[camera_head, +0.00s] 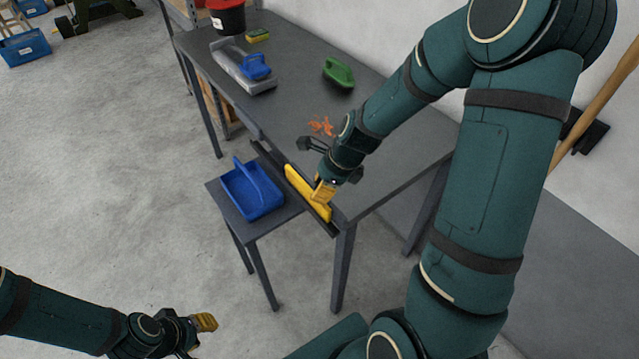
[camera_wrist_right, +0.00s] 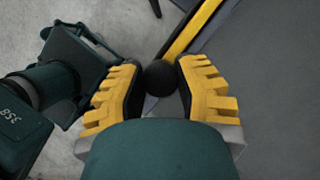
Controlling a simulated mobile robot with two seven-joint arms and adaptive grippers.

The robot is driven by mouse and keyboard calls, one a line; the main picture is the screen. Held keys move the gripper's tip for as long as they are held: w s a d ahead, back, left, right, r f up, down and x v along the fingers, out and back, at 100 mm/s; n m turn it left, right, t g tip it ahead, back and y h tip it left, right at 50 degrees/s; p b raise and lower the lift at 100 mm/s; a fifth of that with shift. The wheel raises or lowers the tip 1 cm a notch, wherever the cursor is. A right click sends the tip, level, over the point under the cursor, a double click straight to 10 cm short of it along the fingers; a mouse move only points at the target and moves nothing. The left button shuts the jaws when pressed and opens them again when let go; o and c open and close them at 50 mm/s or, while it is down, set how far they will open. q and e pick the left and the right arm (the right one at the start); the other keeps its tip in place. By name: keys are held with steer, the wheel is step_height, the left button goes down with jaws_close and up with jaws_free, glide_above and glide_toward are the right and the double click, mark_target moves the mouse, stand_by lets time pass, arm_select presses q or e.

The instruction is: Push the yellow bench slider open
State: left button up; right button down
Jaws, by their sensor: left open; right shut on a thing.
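The yellow bench slider (camera_head: 303,186) is a long bar along the bench's front edge, and it also shows in the right wrist view (camera_wrist_right: 192,30). My right gripper (camera_head: 321,194) is at its near end, fingers pointing down. In the right wrist view, the yellow-padded fingers (camera_wrist_right: 160,88) are shut on a round black knob (camera_wrist_right: 160,77) at the slider's near end. How the knob joins the slider is hidden. My left gripper (camera_head: 203,325) is open and empty, low over the floor at the bottom left.
A small table (camera_head: 283,212) with a blue carrier (camera_head: 268,201) stands just left of the slider. The dark bench (camera_head: 290,95) holds a green brush (camera_head: 340,71), a dustpan with a blue brush (camera_head: 256,66), a sponge (camera_head: 257,35), a bucket (camera_head: 228,20) and copper-orange scraps (camera_head: 320,127).

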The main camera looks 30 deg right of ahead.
steer(key=shift+s+f, duration=0.15)
steer(key=shift+s, duration=0.35)
steer(key=shift+a, duration=0.1)
steer(key=c, duration=0.6)
jaws_free()
steer(key=shift+d+r, duration=0.25)
steer(key=shift+r, duration=0.4)
steer(key=v, duration=1)
steer(key=shift+s+r, duration=0.2)
steer(key=shift+r, duration=0.15)
